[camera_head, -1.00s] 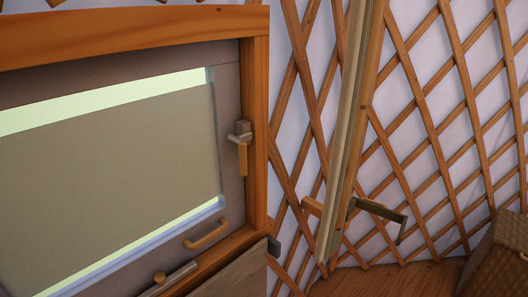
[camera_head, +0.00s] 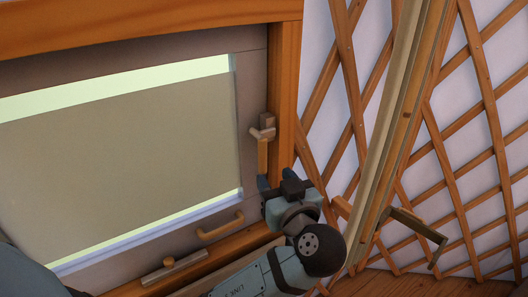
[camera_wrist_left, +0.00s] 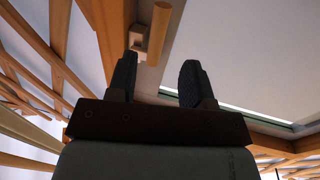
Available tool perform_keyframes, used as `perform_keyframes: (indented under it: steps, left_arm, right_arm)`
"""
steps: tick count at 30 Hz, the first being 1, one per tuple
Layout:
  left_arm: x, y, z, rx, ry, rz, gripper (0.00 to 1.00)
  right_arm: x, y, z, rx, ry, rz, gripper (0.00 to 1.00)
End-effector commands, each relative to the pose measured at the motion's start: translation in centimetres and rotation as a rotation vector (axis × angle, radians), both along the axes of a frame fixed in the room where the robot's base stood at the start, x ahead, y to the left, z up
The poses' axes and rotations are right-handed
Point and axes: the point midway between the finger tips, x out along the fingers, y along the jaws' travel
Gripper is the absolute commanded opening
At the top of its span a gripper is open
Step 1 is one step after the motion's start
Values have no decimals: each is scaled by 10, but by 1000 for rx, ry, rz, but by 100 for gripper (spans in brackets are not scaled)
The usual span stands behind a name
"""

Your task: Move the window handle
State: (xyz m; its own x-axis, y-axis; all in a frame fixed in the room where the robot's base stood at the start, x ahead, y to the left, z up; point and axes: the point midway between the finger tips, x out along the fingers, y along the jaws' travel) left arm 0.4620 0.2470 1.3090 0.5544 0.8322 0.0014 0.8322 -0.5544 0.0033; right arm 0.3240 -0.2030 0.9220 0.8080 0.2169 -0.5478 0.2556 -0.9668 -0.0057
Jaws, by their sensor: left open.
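My right gripper is not in view.
The window pane (camera_head: 120,150) fills the left, inside an orange wooden frame (camera_head: 284,90). A wooden pull (camera_head: 220,227) and a latch (camera_head: 172,268) sit along the lower frame. On the right are a door edge with a handle (camera_head: 415,222) and the lattice wall (camera_head: 480,100).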

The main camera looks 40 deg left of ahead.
Motion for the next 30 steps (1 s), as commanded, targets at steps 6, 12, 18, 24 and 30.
perform_keyframes:
  steps: [6, 12, 18, 24, 30]
  left_arm:
    - [27, 41, 2, 6, 2, 3, 46]
    - [45, 68, 1, 5, 2, 1, 46]
    - [53, 79, 0, 3, 3, 0, 46]
    - [54, 81, 0, 1, 3, -1, 46]
    - [54, 80, 0, 1, 3, 0, 21]
  right_arm:
    - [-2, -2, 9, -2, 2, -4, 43]
    - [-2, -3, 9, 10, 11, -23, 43]
    - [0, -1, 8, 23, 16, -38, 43]
    - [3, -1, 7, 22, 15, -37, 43]
    - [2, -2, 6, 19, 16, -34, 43]
